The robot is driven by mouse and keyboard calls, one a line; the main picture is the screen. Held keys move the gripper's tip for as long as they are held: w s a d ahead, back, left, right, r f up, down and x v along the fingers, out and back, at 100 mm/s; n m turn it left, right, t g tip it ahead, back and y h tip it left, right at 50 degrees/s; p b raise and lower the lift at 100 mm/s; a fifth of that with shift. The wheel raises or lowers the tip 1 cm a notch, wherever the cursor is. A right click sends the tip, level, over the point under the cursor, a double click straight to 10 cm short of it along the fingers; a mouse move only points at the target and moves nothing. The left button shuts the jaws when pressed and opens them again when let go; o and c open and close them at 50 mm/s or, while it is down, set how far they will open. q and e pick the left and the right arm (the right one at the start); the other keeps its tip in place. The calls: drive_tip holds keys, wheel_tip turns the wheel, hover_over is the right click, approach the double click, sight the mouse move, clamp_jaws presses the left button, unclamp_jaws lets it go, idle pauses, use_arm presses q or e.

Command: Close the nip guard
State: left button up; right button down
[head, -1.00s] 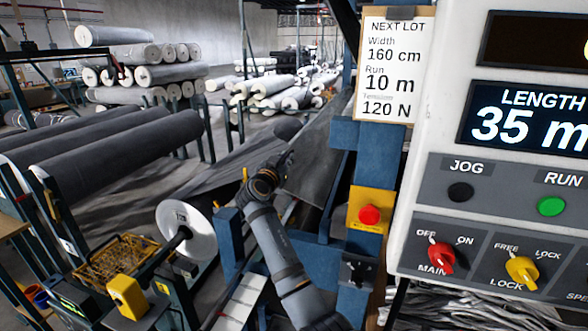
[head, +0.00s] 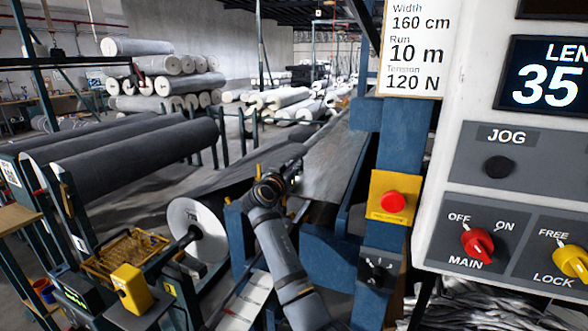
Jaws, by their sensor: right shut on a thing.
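My right gripper (head: 290,172) is small and dark at the end of my arm, which rises from the bottom middle of the head view. It is shut at the machine's frame, beside the lower end of a grey sloping sheet or panel (head: 328,163). The jaws and the piece between them are too dark and small to make out clearly; it appears to be the edge of the nip guard. The guard's outline and how far open it stands cannot be told. My left gripper is out of view.
A control panel (head: 474,165) with a red main switch (head: 477,243) fills the right. A red button on a yellow box (head: 392,202) sits on the blue post. A white-ended roll (head: 197,228) is left of my arm. Large grey rolls (head: 135,160) lie at left.

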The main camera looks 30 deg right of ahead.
drive_tip(key=shift+f, duration=0.25)
drive_tip(key=c, duration=1.4)
unclamp_jaws()
drive_tip(key=shift+o, duration=0.2)
drive_tip(key=shift+r, duration=0.1)
drive_tip(key=shift+a, duration=0.15)
drive_tip(key=v, duration=0.7)
drive_tip(key=shift+s+a, duration=0.1)
drive_tip(key=shift+a, duration=0.05)
